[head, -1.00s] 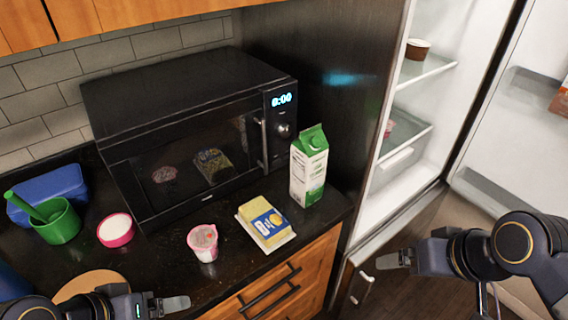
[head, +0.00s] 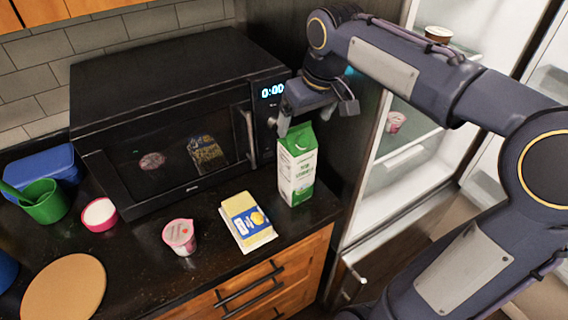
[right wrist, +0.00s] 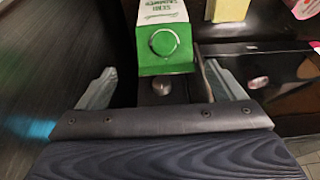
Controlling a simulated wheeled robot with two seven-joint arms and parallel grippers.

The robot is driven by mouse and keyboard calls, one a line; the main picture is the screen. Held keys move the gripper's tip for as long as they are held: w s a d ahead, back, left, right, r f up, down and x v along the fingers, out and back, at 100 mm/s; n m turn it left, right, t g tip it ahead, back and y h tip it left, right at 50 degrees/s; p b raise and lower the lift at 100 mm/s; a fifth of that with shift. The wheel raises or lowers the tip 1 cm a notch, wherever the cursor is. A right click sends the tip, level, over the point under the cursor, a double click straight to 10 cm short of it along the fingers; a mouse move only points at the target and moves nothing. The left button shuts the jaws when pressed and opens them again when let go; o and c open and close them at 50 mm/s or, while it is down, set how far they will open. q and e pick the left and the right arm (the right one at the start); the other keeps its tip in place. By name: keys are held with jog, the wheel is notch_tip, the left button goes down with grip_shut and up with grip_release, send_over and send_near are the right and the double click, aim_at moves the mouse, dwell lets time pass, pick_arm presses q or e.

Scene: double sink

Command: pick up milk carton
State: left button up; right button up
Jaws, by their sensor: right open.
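The milk carton (head: 297,172) is white and green with a gabled top. It stands upright on the dark counter (head: 205,285), in front of the microwave's right end. My right gripper (head: 312,112) is open just above the carton's top, reaching in from the right. In the right wrist view the carton's green top (right wrist: 165,48) lies ahead between the two spread fingers (right wrist: 152,88), with nothing held. My left gripper is out of the head view.
A black microwave (head: 180,110) stands behind the carton. A yellow and blue package (head: 246,222) and a pink cup (head: 180,236) are to its left. The open fridge (head: 375,205) is to the right. A round board (head: 64,288) lies at the lower left.

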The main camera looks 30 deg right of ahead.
aim_at(299, 131)
jog(key=x, duration=0.7)
jog(key=shift+a+f+p, duration=0.35)
jog(key=shift+a+p, duration=0.05)
jog(key=shift+c, duration=0.3)
grip_shut()
jog(key=shift+w+r, duration=0.15)
